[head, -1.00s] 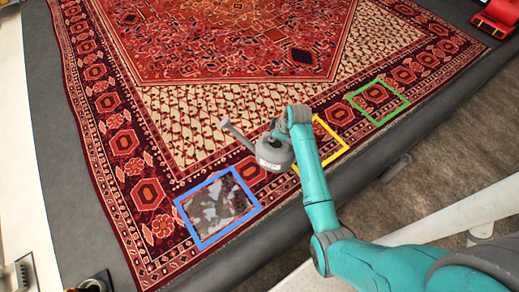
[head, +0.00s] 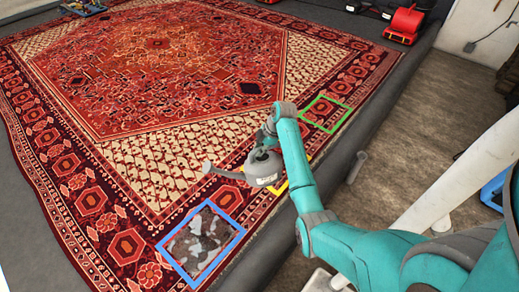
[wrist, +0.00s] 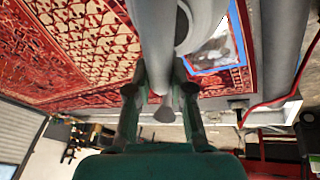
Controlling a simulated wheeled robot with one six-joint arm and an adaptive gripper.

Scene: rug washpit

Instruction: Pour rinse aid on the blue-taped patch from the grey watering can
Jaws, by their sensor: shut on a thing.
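The grey watering can (head: 263,168) hangs in the air above the rug's near border, its spout (head: 222,172) pointing left in the head view. My gripper (head: 268,138) is shut on the can, most likely at its handle; the fingers are partly hidden in the head view. In the wrist view my gripper (wrist: 160,105) shows its two fingers on either side of the grey handle. The blue-taped patch (head: 203,242) lies on the rug to the lower left of the can. It has grey and whitish blotches, and also shows in the wrist view (wrist: 212,50).
A yellow-taped square (head: 297,180) lies partly hidden behind my arm and the can. A green-taped square (head: 325,113) is further right on the patterned rug (head: 150,70). A red machine (head: 404,24) stands at the far right. A dark grey edge borders the rug.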

